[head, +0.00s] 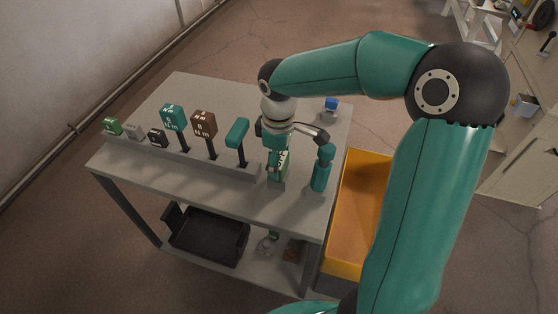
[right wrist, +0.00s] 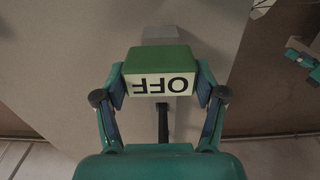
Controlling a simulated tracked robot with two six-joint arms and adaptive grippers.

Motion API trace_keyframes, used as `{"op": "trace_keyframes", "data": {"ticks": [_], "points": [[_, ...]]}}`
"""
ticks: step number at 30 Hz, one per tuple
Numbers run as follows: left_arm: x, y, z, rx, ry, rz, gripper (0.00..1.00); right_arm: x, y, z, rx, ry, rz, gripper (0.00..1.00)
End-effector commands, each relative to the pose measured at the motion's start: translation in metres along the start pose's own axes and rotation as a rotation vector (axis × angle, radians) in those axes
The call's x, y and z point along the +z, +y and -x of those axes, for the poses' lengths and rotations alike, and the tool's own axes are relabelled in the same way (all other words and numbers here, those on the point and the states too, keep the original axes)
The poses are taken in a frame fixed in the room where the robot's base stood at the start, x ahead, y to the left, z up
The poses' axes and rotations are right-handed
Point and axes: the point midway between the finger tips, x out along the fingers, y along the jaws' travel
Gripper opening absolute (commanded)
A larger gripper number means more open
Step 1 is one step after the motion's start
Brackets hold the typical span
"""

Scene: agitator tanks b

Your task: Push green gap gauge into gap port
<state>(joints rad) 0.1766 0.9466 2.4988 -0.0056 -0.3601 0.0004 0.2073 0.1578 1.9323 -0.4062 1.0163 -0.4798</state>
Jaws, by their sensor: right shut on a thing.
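My right gripper (head: 290,165) is over the table's right part, its fingers pointing down. In the right wrist view its two fingers (right wrist: 162,82) press on the left and right sides of a green block (right wrist: 158,58). The block has a white face reading OFF, upside down in that view. The held block is partly hidden by the gripper in the head view (head: 282,163). A dark stem (right wrist: 163,122) shows below it. I cannot tell which opening is the gap port. My left gripper is out of view.
A grey rack (head: 215,163) on the table (head: 190,88) holds several pieces, including a teal Nm block (head: 172,117), a brown Nm block (head: 204,123) and a teal handle (head: 237,132). A small blue item (head: 331,103) is at the back right. An orange bin (head: 343,235) stands right; a black tray (head: 208,240) lies below.

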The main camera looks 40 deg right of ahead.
Motion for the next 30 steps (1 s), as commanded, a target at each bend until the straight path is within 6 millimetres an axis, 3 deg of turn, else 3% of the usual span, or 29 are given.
{"op": "trace_keyframes", "data": {"ticks": [8, 14, 24, 30], "points": [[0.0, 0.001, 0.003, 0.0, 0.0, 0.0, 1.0, -0.001, 0.001, 0.032, 0.003, 0.006, 0.0, 0.3], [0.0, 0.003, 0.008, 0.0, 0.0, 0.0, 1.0, -0.002, 0.001, 0.074, 0.004, 0.006, 0.001, 0.3], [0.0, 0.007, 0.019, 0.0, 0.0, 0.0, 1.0, -0.002, 0.0, 0.16, 0.003, 0.005, 0.001, 0.3], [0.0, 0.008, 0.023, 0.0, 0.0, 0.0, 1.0, -0.001, 0.0, 0.188, 0.001, 0.003, 0.002, 0.3]]}}
